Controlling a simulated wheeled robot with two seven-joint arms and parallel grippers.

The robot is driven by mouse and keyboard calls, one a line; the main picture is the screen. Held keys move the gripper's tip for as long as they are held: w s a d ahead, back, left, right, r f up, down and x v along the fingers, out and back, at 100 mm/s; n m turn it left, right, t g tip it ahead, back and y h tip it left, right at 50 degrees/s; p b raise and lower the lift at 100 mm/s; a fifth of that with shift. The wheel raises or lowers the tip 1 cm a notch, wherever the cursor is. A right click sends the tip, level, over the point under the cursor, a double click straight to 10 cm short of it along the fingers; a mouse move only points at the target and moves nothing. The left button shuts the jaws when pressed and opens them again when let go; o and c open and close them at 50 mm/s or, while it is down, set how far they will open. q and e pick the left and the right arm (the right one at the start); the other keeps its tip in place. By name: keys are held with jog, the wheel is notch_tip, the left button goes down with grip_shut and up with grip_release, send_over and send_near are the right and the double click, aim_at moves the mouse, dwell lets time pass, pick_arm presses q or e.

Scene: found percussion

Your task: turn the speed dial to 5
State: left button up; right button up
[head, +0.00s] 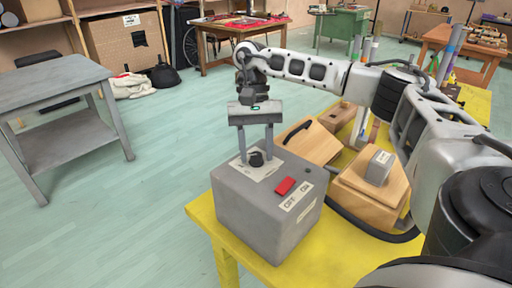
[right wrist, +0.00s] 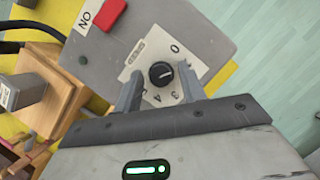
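The speed dial (head: 256,159) is a small black knob on a white label plate, on top of a grey box (head: 262,222). In the right wrist view the dial (right wrist: 161,74) has a pale pointer line, and the label shows 0, 3 and 4; the other numbers are hidden or unclear. My right gripper (head: 256,150) points down over the dial. Its two fingers (right wrist: 160,88) stand apart on either side of the knob, with gaps visible between them and it. My left gripper is out of view.
A red switch (head: 285,186) and an OFF/ON label (head: 298,196) are on the box top. The box stands at the corner of a yellow table (head: 330,250). A grey side table (head: 50,85) stands at left, with open floor between.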

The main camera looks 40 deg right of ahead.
jog(key=c, duration=0.6)
